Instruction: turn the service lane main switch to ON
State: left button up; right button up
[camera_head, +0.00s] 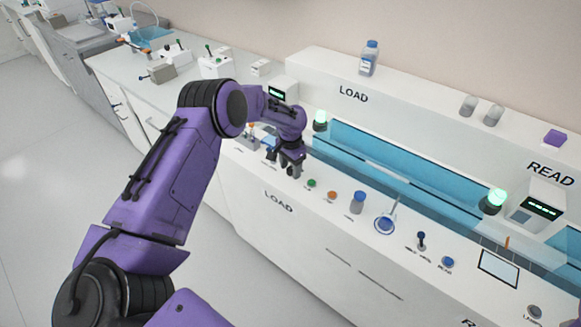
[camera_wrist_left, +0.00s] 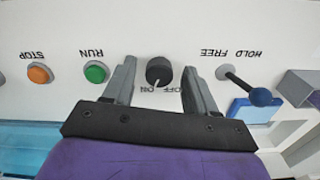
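The main switch is a round black knob (camera_wrist_left: 158,71) on the white panel in the left wrist view. A small pale mark shows on its lower edge, above upside-down OFF and ON lettering. I cannot tell surely which word the mark points to. My left gripper (camera_wrist_left: 159,68) is open, one finger on each side of the knob, with visible gaps to it. In the head view my left gripper (camera_head: 291,165) is over the LOAD end of the counter and hides the knob. My right gripper is not in view.
In the left wrist view, a green RUN button (camera_wrist_left: 95,72) and an orange STOP button (camera_wrist_left: 39,74) lie left of the knob. A HOLD/FREE lever (camera_wrist_left: 258,95) with a dark blue ball stands close on the right.

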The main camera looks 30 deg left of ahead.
aim_at(290, 169)
pick_arm(q)
notch_tip(290, 169, up, 10)
jog(key=b, duration=0.1)
jog(key=shift+r+b, duration=0.25)
jog(key=shift+b, duration=0.05)
dwell(0.6)
